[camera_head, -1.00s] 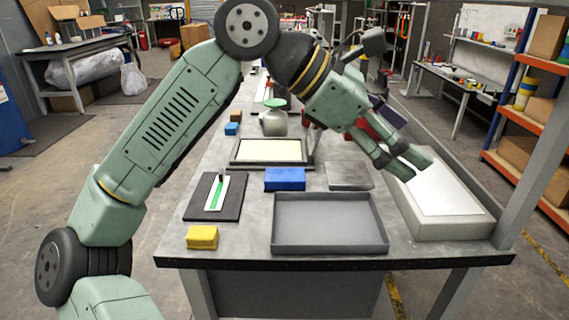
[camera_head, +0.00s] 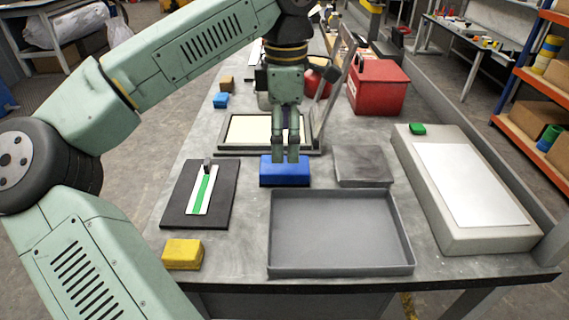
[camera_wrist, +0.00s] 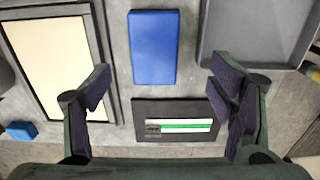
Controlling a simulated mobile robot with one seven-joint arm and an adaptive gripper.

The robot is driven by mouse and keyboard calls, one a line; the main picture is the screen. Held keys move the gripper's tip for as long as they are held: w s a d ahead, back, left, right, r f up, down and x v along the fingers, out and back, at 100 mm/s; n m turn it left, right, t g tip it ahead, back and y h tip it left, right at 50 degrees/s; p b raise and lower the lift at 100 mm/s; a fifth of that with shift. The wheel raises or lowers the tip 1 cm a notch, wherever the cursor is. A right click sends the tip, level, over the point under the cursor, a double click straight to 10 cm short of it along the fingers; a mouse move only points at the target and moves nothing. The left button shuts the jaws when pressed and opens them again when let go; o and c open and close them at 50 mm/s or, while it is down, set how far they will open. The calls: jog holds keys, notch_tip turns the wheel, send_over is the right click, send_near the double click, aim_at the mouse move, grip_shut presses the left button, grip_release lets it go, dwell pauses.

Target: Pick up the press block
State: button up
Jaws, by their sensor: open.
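A large blue block (camera_head: 285,171), which looks to be the press block, lies flat on the grey bench behind the shallow grey tray. My gripper (camera_head: 287,158) points down above it, its fingertips overlapping the block's far part in the head view. In the wrist view the blue block (camera_wrist: 154,47) lies in the upper middle, beyond the open fingers (camera_wrist: 162,88). Nothing is between the fingers. The remaining height above the block is hard to tell.
The empty grey tray (camera_head: 272,267) is in front, a flat grey slab (camera_head: 362,166) to the right. A framed screen (camera_head: 228,148) with a raised side stands behind. A dark board (camera_head: 172,205) and yellow block (camera_head: 182,254) are left; a red box (camera_head: 379,88) is behind right.

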aim_at(284, 164)
notch_tip(284, 164, down, 2)
jog(key=shift+f, duration=0.15)
jog(key=shift+w+a+f+p, duration=0.1)
jog(key=shift+f+p, duration=0.2)
jog(key=shift+f, duration=0.6)
jog(key=shift+w+d+f+p, duration=0.15)
jog(key=shift+f+p, duration=0.15)
jog(key=shift+f, duration=0.65)
jog(key=shift+w+a+f+p, duration=0.15)
jog(key=shift+f+p, duration=0.15)
jog(key=shift+f, duration=0.6)
jog(key=c, duration=1.3)
jog(key=shift+r, duration=0.15)
jog(key=shift+c, duration=0.2)
jog(key=shift+r, duration=0.3)
notch_tip(284, 164, up, 2)
jog(key=shift+r+b, duration=0.1)
jog(key=shift+b, duration=0.55)
jog(key=s+d+b, duration=0.1)
jog(key=s+d, duration=0.1)
jog(key=s, duration=0.3)
jog(key=s+d+r+b, duration=0.1)
jog(key=s+d, duration=0.1)
jog(key=s, duration=0.2)
jog(key=s+d+r+b, duration=0.1)
jog(key=s+d+b, duration=0.1)
jog(key=s, duration=0.3)
jog(key=shift+s+d, duration=0.3)
jog(key=shift+d, duration=0.05)
